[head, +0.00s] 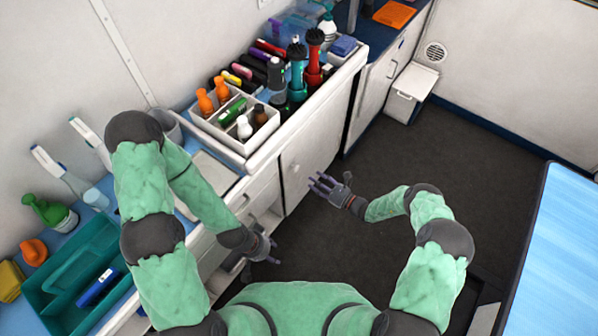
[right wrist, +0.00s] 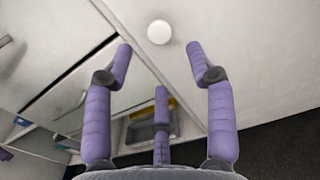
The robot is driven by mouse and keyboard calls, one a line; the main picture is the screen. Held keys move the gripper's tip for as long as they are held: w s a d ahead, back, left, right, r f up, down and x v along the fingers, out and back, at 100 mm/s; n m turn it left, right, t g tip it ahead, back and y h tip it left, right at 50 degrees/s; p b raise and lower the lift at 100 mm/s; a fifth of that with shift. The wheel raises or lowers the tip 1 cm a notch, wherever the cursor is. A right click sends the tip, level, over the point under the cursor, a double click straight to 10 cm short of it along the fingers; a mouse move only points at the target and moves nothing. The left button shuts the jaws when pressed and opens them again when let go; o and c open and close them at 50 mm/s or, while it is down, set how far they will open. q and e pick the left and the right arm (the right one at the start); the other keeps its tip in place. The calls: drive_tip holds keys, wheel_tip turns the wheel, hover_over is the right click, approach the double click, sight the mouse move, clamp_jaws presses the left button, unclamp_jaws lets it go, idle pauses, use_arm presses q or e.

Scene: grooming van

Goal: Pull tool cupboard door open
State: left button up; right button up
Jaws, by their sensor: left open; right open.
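The tool cupboard door (head: 310,160) is a white panel on the front of the counter and looks shut in the head view. Its round white knob (head: 294,168) also shows in the right wrist view (right wrist: 159,32), ahead of and between the fingertips. My right gripper (head: 322,186) is open, just in front of the door and to the right of the knob. Its purple fingers (right wrist: 160,62) are spread and do not touch the knob. My left gripper (head: 268,246) is open and empty, low by the counter front, left of the door.
Left of the door is an open compartment (right wrist: 150,125) with a grey tray and something yellow inside. A white caddy (head: 232,125) with bottles stands on the counter. A blue-topped table (head: 560,250) is at the right. The dark floor (head: 420,150) between is clear.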

sight(297, 170)
drive_tip(key=b+x, duration=0.2)
drive_tip(key=x, duration=0.6)
drive_tip(key=shift+w+a, duration=0.2)
drive_tip(key=shift+a, duration=0.05)
drive_tip(key=shift+s, duration=0.1)
clamp_jaws()
